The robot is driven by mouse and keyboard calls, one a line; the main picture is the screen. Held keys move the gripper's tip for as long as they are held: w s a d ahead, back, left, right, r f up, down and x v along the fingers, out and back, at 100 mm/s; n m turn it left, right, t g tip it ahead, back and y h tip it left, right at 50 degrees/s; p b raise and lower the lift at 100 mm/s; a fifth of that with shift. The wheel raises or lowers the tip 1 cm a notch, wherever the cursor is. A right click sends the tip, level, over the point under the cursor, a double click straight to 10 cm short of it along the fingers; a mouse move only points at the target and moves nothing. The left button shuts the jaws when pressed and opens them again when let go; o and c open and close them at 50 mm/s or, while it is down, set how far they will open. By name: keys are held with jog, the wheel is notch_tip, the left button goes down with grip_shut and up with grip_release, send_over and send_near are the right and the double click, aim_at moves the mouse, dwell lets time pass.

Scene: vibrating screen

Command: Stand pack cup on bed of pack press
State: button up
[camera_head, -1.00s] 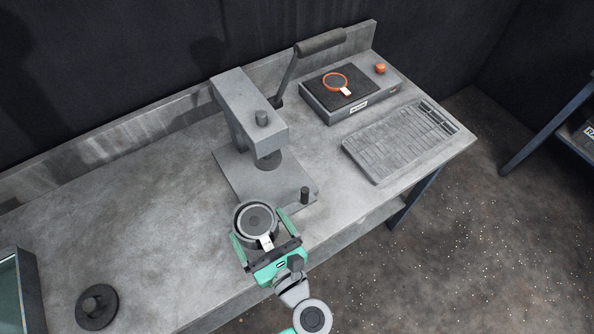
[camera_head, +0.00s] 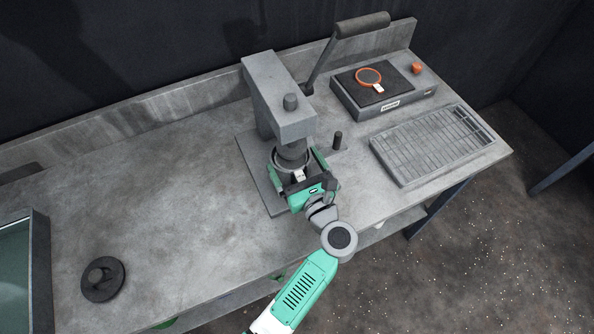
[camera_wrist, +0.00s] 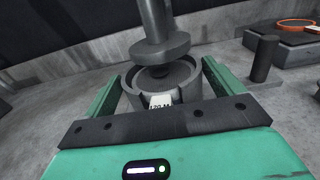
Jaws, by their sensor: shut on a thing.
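The pack press (camera_head: 262,88) stands on the bench with its flat bed (camera_head: 256,170) under an overhanging head. The pack cup (camera_head: 277,157) is a grey round cup with a white label; it is under the press ram (camera_head: 292,150) and over the bed. My gripper (camera_head: 296,172) is shut on the cup, with a green finger on each side. I cannot tell whether the cup's base touches the bed.
A short dark post (camera_head: 338,141) stands at the bed's right edge. A box with an orange ring (camera_head: 368,77) and a grey slotted tray (camera_head: 432,145) lie to the right. A dark knobbed disc (camera_head: 103,279) lies at the left front. The bench's left middle is clear.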

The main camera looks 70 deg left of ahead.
jog(key=shift+w+a, duration=0.25)
jog(key=shift+a, duration=0.1)
jog(key=shift+f+b, duration=0.95)
jog(key=shift+f, duration=0.8)
jog(key=o, duration=1)
jog(key=shift+f, duration=0.15)
jog(key=shift+c, duration=0.2)
jog(key=d, duration=0.4)
jog(key=d+p, duration=0.1)
jog(key=d, duration=0.3)
jog(key=d+p, duration=0.1)
jog(key=d, duration=0.3)
jog(key=shift+w, duration=0.35)
